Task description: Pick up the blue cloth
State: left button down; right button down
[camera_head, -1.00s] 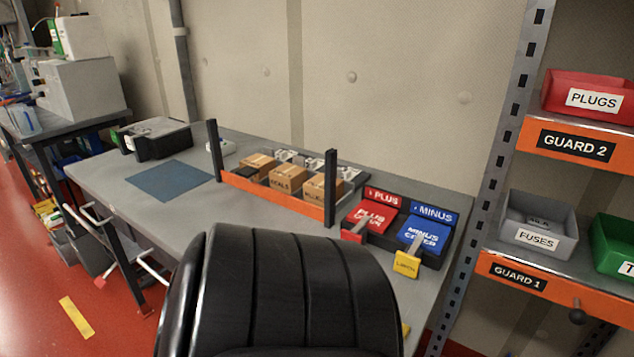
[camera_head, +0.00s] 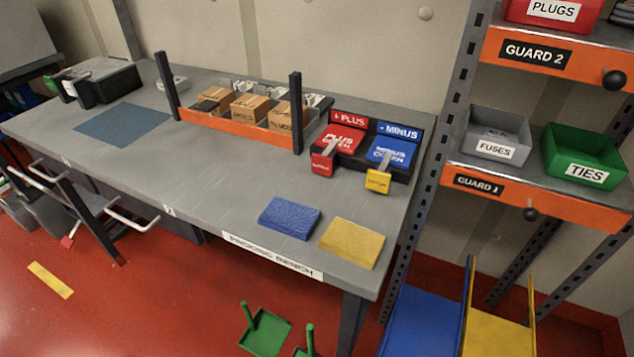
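The blue cloth (camera_head: 290,217) lies flat, folded into a rectangle, near the front edge of the grey bench (camera_head: 190,180) toward its right end. A yellow cloth (camera_head: 352,243) lies just right of it, with a small gap between them. Nothing covers the blue cloth. Neither of my grippers shows in the view.
A red PLUS block (camera_head: 338,143) and a blue MINUS block (camera_head: 390,153) with tags stand behind the cloths. An orange-fronted rack (camera_head: 240,132) with boxes and dark posts stands mid-bench. Shelves with bins (camera_head: 585,158) rise at right. The bench left of the cloth is clear.

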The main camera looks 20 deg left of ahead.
aim_at(289, 217)
jog(key=u, duration=0.8)
jog(key=z, duration=3.2)
jog(key=u, duration=3.1)
jog(key=j+z, duration=0.2)
jog(key=j, duration=0.6)
